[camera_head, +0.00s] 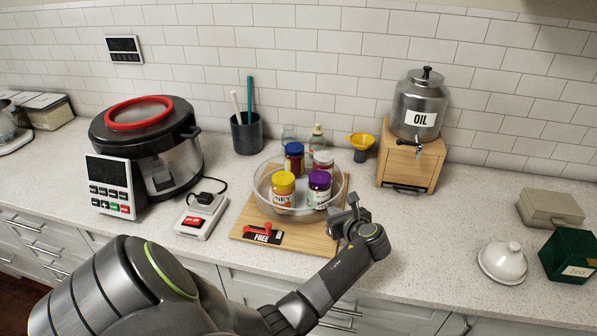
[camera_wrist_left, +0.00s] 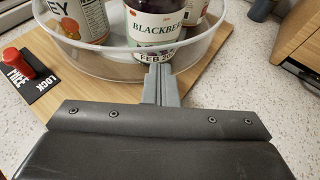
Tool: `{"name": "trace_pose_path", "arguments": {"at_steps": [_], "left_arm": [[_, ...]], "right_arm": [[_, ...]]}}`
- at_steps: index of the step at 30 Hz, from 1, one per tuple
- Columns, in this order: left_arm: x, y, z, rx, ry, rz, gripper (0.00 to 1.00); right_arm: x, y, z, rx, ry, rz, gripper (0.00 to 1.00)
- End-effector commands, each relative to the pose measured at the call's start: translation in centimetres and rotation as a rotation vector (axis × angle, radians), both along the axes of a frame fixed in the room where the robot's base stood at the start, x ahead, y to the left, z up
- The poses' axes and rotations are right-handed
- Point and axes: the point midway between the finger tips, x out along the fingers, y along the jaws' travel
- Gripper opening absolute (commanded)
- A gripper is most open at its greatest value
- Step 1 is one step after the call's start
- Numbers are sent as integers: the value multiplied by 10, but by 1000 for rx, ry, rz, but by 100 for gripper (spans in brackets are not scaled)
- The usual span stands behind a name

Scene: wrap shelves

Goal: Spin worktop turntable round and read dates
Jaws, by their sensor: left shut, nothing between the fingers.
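The clear round turntable (camera_head: 261,198) sits on a wooden board (camera_head: 330,243). In the left wrist view, the purple-lidded jar's label (camera_wrist_left: 156,28) reads "BLACKBE…" with "FEB 20…" below, partly hidden by the rim and fingers. A red lever (camera_head: 263,230) lies by the word "FREE"; "LOCK" shows on its plate (camera_wrist_left: 25,75). My left gripper (camera_wrist_left: 160,72) is shut and empty, at the turntable's front right wall; I cannot tell whether it touches. My right gripper is out of view.
An oil dispenser (camera_head: 420,103) on a wooden stand (camera_head: 408,165) is behind right, with a yellow funnel (camera_head: 361,141). A cooker (camera_head: 146,140) and a white device (camera_head: 201,215) stand left. Counter right of the board is clear up to a white lidded dish (camera_head: 503,262).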

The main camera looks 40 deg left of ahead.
Motion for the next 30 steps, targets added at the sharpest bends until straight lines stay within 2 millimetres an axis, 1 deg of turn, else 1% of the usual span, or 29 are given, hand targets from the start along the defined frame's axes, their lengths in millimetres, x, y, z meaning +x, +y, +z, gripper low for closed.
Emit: {"name": "trace_pose_path", "arguments": {"at_steps": [1,7,11,20,25,30], "left_arm": [[-4,2,3,1,2,1,0],[-15,5,3,2,2,1,0],[-18,6,2,2,0,1,0],[-18,7,2,5,-1,1,0],[-24,8,4,5,0,1,0],[-34,10,5,6,0,1,0]], "right_arm": [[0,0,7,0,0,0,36],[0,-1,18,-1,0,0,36],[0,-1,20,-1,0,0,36],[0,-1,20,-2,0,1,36],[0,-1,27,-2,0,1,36],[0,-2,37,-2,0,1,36]]}}
